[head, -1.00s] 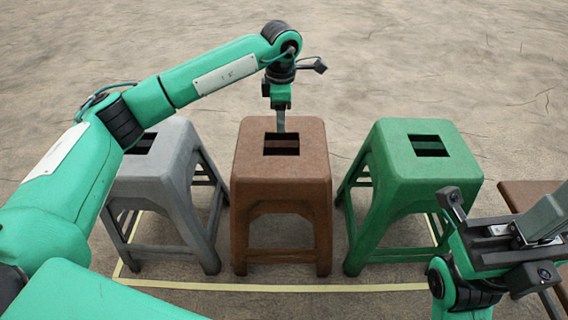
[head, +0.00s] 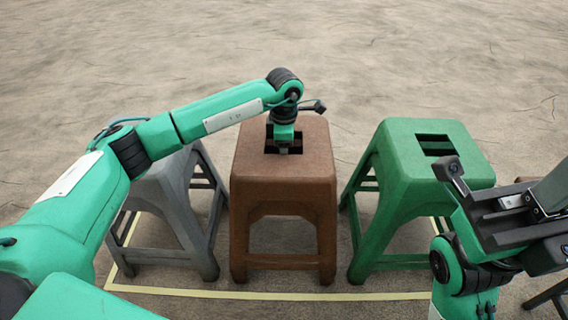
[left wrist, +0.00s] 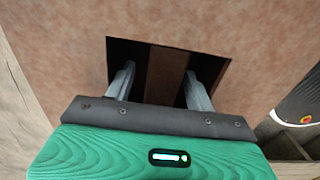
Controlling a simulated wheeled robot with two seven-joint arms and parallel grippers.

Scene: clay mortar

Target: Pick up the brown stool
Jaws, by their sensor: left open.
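The brown stool (head: 284,185) stands upright on the floor between two other stools, with a square hole in its seat. My left gripper (head: 284,150) points down at that hole, its fingertips hidden from the head view.
A grey stool (head: 178,190) stands on the left, partly behind my left arm. A green stool (head: 425,150) stands on the right. Yellow tape (head: 270,295) marks the floor around the stools. The floor behind them (head: 400,60) is free.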

